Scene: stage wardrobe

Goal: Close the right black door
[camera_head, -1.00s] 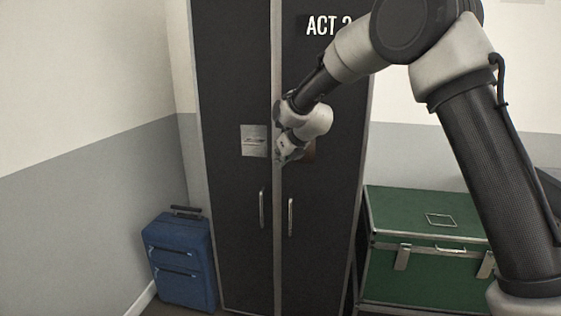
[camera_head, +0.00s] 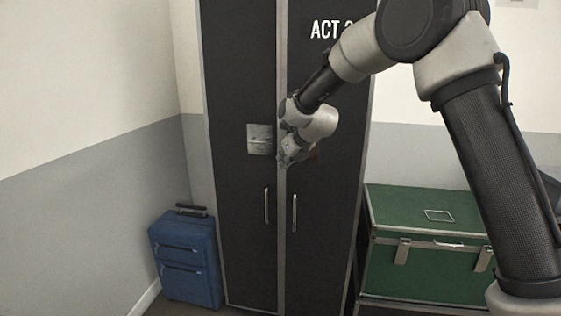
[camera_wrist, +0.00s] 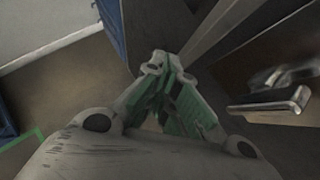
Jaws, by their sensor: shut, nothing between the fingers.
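The right black door (camera_head: 325,215) carries the white letters "ACT" and a vertical silver handle (camera_head: 294,212). It stands beside the left black door (camera_head: 236,80), and it looks flush or almost flush with it along the middle seam. My gripper (camera_head: 283,165) is in front of the doors near that seam, above the handles. In the wrist view my gripper (camera_wrist: 160,62) has its fingertips together with nothing between them. A silver handle (camera_wrist: 275,103) shows to its right there. I cannot tell whether the fingers touch the door. My arm hides part of the right door's upper area.
The left door has its own handle (camera_head: 266,206) and a pale plate (camera_head: 260,139). A blue suitcase (camera_head: 187,258) stands on the floor at the left by the wall. A green trunk (camera_head: 428,215) with metal latches sits right of the wardrobe, below my arm.

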